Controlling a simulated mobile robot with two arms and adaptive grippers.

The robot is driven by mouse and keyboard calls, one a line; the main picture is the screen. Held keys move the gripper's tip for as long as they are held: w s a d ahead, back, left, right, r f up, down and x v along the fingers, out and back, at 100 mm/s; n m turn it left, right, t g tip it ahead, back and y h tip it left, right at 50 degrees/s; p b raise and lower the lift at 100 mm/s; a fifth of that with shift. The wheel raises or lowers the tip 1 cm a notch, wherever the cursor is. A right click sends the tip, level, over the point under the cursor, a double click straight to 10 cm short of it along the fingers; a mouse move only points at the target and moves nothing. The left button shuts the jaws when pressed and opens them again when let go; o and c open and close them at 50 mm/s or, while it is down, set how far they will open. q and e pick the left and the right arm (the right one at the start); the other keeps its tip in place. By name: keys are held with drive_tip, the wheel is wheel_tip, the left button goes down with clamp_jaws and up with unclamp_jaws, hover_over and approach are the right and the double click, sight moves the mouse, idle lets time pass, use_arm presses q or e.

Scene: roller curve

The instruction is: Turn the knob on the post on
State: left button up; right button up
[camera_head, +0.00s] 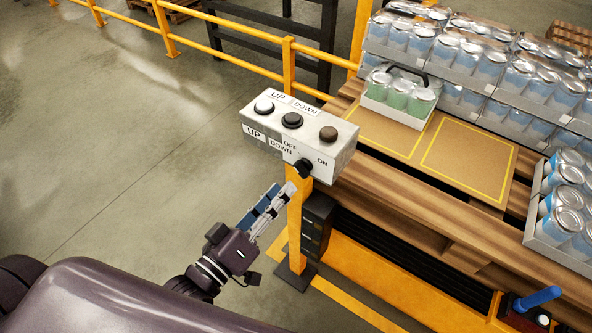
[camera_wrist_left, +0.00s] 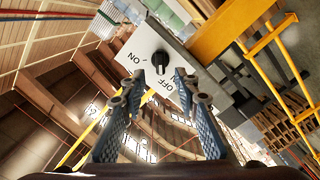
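The black knob (camera_head: 303,168) sits on the front face of the white control box (camera_head: 330,160) on top of the yellow post (camera_head: 296,226). Its face carries OFF and ON labels. In the left wrist view the knob (camera_wrist_left: 161,63) lies ahead, between the fingertips, with ON to its left and OFF below it. My left gripper (camera_head: 288,188) comes in from the lower left, just below the knob. In the left wrist view its fingers (camera_wrist_left: 160,84) are spread, one on each side of the knob; I cannot tell whether they touch it. My right gripper is not in view.
Three push buttons (camera_head: 292,120) are on top of the box. A wooden pallet platform (camera_head: 400,192) with cardboard (camera_head: 470,158) and trays of cans (camera_head: 565,205) stands right of the post. Yellow railing (camera_head: 288,62) runs behind. The floor at left is clear.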

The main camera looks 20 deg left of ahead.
sight(298, 172)
use_arm(q)
drive_tip(key=shift+p+x, duration=0.65)
drive_tip(key=shift+x, duration=2.7)
drive_tip(key=shift+f, duration=0.1)
drive_tip(key=shift+c, duration=0.3)
clamp_jaws()
